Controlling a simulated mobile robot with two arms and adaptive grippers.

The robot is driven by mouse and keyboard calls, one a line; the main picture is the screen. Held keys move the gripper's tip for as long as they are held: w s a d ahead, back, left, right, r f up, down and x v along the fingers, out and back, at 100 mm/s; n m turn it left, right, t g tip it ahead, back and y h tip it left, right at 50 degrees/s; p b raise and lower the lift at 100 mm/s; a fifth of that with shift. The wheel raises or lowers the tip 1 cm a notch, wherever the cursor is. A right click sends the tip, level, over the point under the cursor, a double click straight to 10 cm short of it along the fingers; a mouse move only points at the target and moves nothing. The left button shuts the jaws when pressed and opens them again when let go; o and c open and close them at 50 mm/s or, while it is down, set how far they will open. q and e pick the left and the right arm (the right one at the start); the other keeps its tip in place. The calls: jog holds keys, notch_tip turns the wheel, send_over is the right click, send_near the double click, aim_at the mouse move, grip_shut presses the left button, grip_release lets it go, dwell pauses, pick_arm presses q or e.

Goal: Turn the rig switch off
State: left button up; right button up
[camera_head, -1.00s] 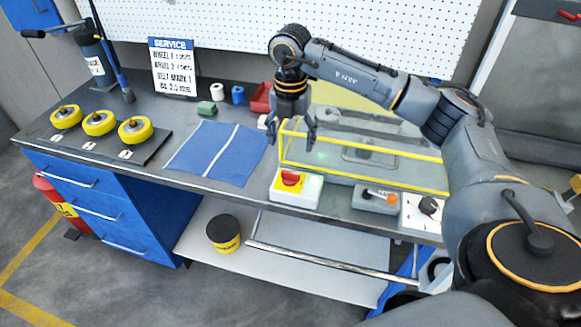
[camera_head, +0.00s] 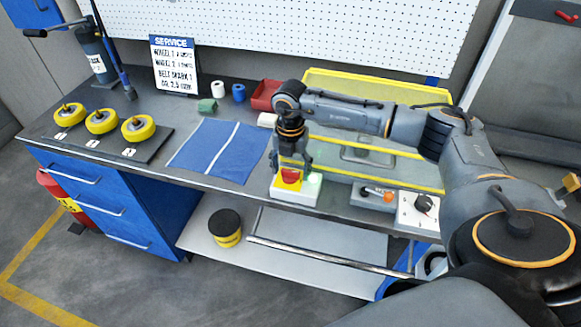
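The rig switch (camera_head: 290,176) is a red knob on a yellow plate, on a white box at the bench's front edge. A green glow shows at the box's right side. My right gripper (camera_head: 290,168) points down over the switch, with its fingers apart on the left and right of the red knob. I cannot tell whether the fingers touch the knob. The gripper hides part of the box's back. My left gripper is not in view.
A yellow-edged clear guard (camera_head: 400,180) stands just right of the switch. A blue cloth (camera_head: 217,150) and yellow wheels (camera_head: 101,121) lie left.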

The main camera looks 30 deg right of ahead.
jog(key=c, duration=0.8)
jog(key=shift+c, duration=0.2)
jog(key=n+b, duration=0.3)
jog(key=shift+f+n, duration=0.15)
jog(key=shift+n, duration=0.15)
jog(key=n+b, duration=0.4)
jog(key=n, duration=0.1)
jog(key=shift+w, duration=0.1)
jog(key=n+b, duration=0.2)
jog(key=n, duration=0.2)
jog(key=shift+n+b, duration=0.35)
jog(key=shift+n, duration=0.05)
jog(key=shift+w+r+n+b, duration=0.15)
jog(key=shift+n+b, duration=0.85)
jog(key=shift+n, duration=1.3)
jog(key=shift+r, duration=0.1)
